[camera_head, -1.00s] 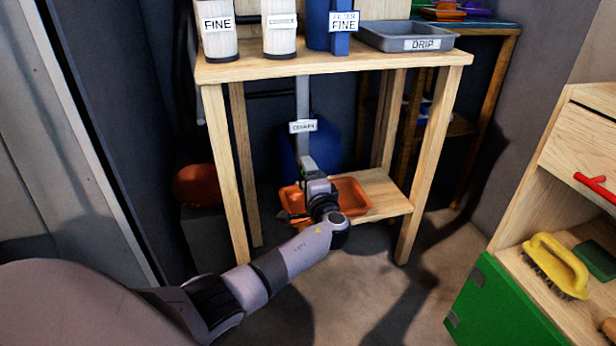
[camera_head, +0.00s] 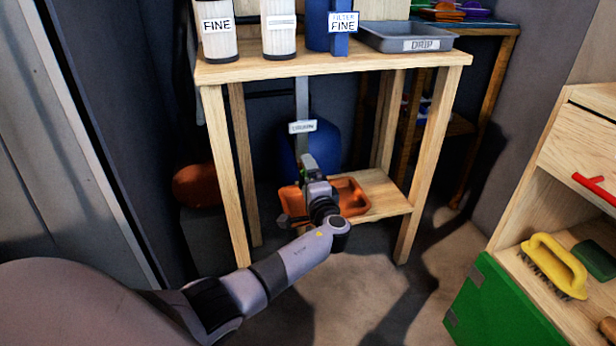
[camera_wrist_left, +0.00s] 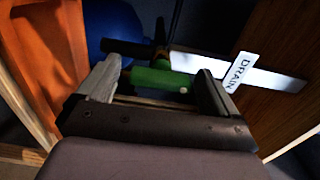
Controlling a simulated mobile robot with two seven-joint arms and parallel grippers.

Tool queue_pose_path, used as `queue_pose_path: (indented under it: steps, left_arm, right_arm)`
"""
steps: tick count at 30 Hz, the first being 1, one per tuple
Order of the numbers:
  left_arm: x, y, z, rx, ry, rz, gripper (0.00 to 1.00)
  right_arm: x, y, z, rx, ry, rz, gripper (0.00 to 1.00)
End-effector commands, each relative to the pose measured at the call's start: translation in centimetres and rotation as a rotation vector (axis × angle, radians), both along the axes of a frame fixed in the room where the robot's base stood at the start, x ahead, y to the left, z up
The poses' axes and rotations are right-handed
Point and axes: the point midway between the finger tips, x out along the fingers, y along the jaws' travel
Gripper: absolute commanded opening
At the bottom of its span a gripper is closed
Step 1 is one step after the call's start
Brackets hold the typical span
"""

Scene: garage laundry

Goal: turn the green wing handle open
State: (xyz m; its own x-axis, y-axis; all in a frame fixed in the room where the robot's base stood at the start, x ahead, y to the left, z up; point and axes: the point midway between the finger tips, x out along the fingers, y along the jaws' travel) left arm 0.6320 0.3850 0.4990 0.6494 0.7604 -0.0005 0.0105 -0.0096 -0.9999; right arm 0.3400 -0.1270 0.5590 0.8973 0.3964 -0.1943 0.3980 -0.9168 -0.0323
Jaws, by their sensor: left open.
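The green wing handle (camera_wrist_left: 160,78) shows in the left wrist view, crosswise between the two fingers of my left gripper (camera_wrist_left: 158,84). The fingers stand apart, one near each end of the handle; I cannot tell whether either touches it. A pale pipe with a DRAIN tag (camera_wrist_left: 240,72) runs off to the right behind it. In the head view my left gripper (camera_head: 310,168) is under the bench, below the DRAIN tag (camera_head: 302,127), and mostly hides the handle. My right gripper is not in view.
An orange tray (camera_head: 352,192) sits on the low shelf beneath my gripper. Wooden bench legs (camera_head: 226,170) stand on both sides. A blue rounded vessel (camera_head: 325,140) is behind. The bench top carries filters and a grey DRIP tray (camera_head: 408,36).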

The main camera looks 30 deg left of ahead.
Motion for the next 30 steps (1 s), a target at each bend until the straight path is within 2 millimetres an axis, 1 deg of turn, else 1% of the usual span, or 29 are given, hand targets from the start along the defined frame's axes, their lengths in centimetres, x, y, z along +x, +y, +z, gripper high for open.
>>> queue_pose_path:
  steps: [1,2,4,6,9,12,16,30]
  left_arm:
    - [-0.5,-0.7,0.3,-0.002,0.001,-0.003,0.94]
    - [-0.8,-1.0,0.3,-0.002,0.002,-0.003,0.94]
    - [-1.6,-1.9,0.3,-0.004,0.002,-0.003,0.94]
    - [-2.3,-2.8,0.3,-0.003,0.001,-0.003,0.94]
    - [-3.3,-4.0,0.2,-0.003,0.001,-0.003,0.94]
    - [-3.9,-4.6,0.1,-0.002,0.001,-0.002,0.94]
    - [-4.2,-5.0,0.1,-0.001,0.0,-0.001,0.94]
    - [-4.2,-5.0,0.0,-0.001,0.0,-0.001,0.94]
  right_arm:
    - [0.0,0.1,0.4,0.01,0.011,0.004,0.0]
    - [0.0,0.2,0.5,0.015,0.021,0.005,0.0]
    - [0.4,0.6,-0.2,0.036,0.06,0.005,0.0]
    - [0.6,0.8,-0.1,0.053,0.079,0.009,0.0]
    - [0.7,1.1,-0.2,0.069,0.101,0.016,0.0]
    - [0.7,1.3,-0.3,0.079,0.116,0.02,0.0]
    - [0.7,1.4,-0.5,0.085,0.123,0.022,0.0]
    - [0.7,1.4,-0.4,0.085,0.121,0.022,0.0]
